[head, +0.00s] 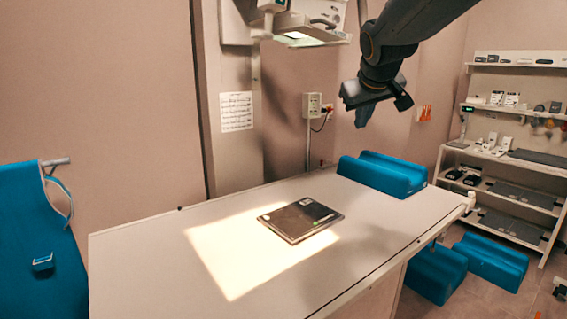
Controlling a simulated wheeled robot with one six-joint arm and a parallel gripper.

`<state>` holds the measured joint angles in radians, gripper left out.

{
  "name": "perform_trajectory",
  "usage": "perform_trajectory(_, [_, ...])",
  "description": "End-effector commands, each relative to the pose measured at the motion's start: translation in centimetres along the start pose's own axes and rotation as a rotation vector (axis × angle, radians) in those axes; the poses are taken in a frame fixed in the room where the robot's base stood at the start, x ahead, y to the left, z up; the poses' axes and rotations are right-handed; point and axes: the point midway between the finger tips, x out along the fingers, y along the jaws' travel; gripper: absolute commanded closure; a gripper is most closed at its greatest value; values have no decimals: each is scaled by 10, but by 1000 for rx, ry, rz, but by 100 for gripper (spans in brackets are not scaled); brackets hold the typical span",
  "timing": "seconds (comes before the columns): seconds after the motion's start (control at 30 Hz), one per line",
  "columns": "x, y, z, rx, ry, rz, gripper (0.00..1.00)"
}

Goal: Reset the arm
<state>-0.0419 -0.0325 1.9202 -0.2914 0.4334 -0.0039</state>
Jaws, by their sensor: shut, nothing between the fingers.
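My arm comes in from the top right of the head view. My gripper (364,112) hangs from it in the air, fingers pointing down and shut with nothing between them. It is above the far right part of the table (150,255), over the blue cushion, and apart from everything. A dark flat panel (300,220) lies on the table, partly inside a bright patch of light.
A blue block cushion (383,174) sits at the table's far right end. A scanner head (300,28) hangs above the table's back. A shelf rack (510,155) stands right. Blue blocks (490,262) lie on the floor. A blue apron (40,240) hangs left.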

Motion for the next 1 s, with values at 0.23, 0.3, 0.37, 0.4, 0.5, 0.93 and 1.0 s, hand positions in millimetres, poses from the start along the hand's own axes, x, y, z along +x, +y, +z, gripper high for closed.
perform_trajectory(0.23, [41, -52, 164, 84, -278, -95, 100])
perform_trajectory(0.3, [43, -68, 211, 111, -357, -118, 100])
perform_trajectory(0.37, [42, -80, 251, 134, -424, -136, 100])
perform_trajectory(0.4, [40, -88, 276, 150, -468, -147, 100])
perform_trajectory(0.5, [30, -106, 334, 186, -568, -169, 100])
perform_trajectory(0.93, [2, -135, 423, 248, -732, -198, 100])
perform_trajectory(1.0, [2, -135, 422, 248, -731, -198, 100])
